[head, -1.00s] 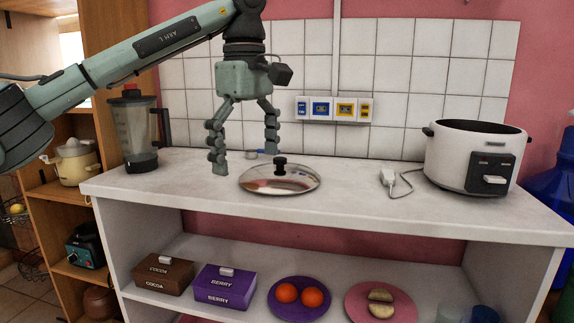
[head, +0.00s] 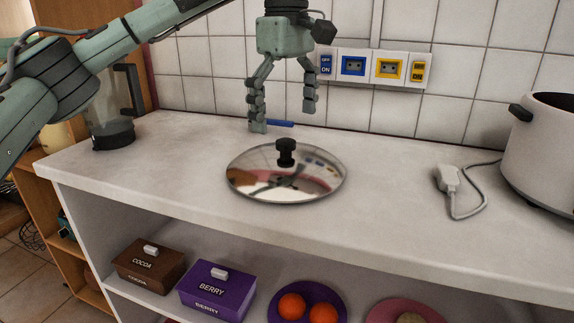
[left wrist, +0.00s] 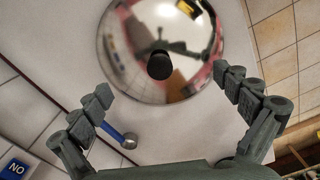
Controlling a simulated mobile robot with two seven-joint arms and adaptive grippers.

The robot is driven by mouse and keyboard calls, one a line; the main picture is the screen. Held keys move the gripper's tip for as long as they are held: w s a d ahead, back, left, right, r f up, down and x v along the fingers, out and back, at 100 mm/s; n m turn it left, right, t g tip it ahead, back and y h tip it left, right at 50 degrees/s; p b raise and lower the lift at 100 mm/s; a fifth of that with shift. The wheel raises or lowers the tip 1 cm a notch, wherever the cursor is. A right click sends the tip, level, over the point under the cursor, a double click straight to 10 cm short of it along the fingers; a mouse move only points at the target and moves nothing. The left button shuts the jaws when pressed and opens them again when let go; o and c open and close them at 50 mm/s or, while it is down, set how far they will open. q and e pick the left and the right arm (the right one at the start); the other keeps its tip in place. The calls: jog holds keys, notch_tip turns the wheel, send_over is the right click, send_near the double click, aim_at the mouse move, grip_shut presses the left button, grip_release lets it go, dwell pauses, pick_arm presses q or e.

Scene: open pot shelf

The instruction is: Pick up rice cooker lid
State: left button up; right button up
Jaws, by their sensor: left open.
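The rice cooker lid (head: 262,188) is a shiny round metal lid with a black knob (head: 286,152), lying knob-up on the white counter. The white rice cooker (head: 549,150) stands at the right edge of the head view, with its top open. My left gripper (head: 284,122) is open and empty, pointing down above the counter, behind the lid and apart from it. In the left wrist view the lid (left wrist: 190,75) lies ahead of the open fingers (left wrist: 165,88), with its knob (left wrist: 159,65) between their lines. My right gripper does not show.
A blue-handled tool (head: 280,123) lies on the counter behind the lid. A blender (head: 112,130) stands at the left. A white plug with a cord (head: 449,181) lies at the right. Boxes and plates fill the shelf below.

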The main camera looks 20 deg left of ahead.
aim_at(285, 140)
pick_arm(q)
jog(key=f, duration=0.4)
jog(key=shift+a+f, duration=0.2)
jog(key=shift+f, duration=0.2)
grip_shut()
